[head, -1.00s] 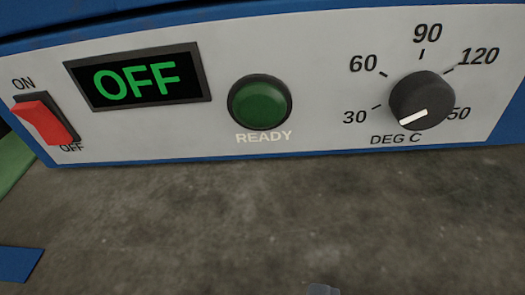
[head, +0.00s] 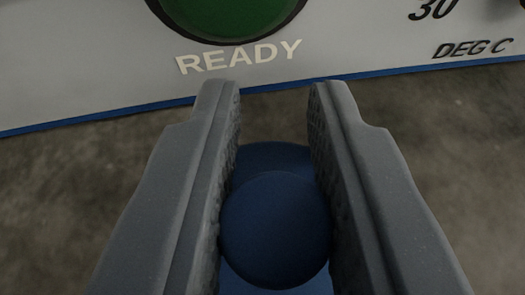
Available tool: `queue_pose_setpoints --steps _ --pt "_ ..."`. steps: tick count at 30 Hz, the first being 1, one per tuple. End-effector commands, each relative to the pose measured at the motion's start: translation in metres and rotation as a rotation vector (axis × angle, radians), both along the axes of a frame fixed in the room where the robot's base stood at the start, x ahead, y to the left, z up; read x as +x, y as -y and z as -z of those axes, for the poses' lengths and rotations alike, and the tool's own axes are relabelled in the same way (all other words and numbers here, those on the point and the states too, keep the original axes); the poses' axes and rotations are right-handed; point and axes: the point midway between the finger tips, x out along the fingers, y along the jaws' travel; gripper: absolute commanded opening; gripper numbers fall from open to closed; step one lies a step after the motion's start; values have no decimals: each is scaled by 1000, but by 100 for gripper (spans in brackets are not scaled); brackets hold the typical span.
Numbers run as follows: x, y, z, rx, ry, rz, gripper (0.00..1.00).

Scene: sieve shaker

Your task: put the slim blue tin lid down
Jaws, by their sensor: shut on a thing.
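My gripper (head: 272,95) fills the lower middle of the head view, its two grey fingers apart with a round dark blue knob between them. The fingers are shut on this knob, which appears to belong to the slim blue tin lid (head: 276,222). More blue shows just beyond and below the knob. The rest of the lid is hidden by the fingers and the picture's bottom edge. I cannot tell whether the lid touches anything beneath it.
A white control panel with a blue lower edge (head: 120,118) stands just beyond the fingertips. It carries a green READY lamp (head: 228,15) and part of a DEG C scale (head: 472,47). Bare grey-brown surface (head: 60,200) lies to both sides of the fingers.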

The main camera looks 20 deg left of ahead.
Motion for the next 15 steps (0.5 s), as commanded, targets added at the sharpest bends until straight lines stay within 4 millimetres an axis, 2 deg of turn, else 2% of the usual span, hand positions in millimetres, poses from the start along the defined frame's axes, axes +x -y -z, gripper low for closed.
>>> queue_pose_setpoints --steps 1,3,13,14,15 --pt "0 0 11 0 -2 0 0" --pt "0 0 17 0 0 1 0" --pt "0 1 17 0 1 1 0" --pt "0 1 17 0 1 1 23" --pt "0 1 17 0 1 1 34"
